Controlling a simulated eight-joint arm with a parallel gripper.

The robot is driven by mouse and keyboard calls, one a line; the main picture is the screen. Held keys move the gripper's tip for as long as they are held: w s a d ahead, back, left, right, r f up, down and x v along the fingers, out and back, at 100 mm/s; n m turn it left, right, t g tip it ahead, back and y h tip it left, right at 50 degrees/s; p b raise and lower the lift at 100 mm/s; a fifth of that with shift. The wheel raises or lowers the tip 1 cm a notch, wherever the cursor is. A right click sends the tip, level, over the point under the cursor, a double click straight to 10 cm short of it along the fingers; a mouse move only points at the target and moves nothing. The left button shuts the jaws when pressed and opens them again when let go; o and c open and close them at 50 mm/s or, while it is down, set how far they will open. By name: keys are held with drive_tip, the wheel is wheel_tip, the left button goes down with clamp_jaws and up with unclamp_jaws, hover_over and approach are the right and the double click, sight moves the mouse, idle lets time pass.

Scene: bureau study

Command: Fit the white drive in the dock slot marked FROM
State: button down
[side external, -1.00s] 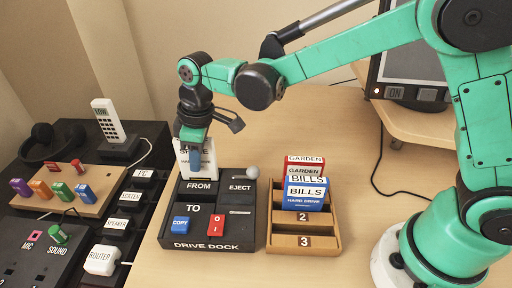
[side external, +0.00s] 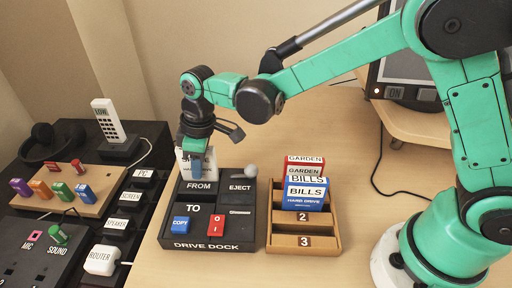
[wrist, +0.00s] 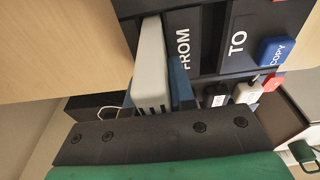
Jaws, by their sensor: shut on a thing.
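The white drive (side external: 183,166) stands upright at the back left of the black drive dock (side external: 208,245), just behind the FROM label (side external: 199,188). My gripper (side external: 196,165) is shut on it from above, with a blue finger across its front. In the wrist view the drive (wrist: 152,70) is between the fingers, and its far end meets the dock beside the word FROM. Its lower end is hidden, so I cannot tell how deep it sits in the slot.
A wooden rack (side external: 328,239) right of the dock holds a red GARDEN drive (side external: 305,160) and a blue BILLS drive (side external: 306,194). The dock has a blue COPY button (side external: 181,224), a red switch (side external: 216,226) and an EJECT lever with a grey knob (side external: 252,172). Desk is clear behind.

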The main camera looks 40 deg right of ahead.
drive_tip(key=shift+f, duration=0.35)
drive_tip(key=shift+c, duration=2.1)
unclamp_jaws()
drive_tip(key=shift+r, duration=3.55)
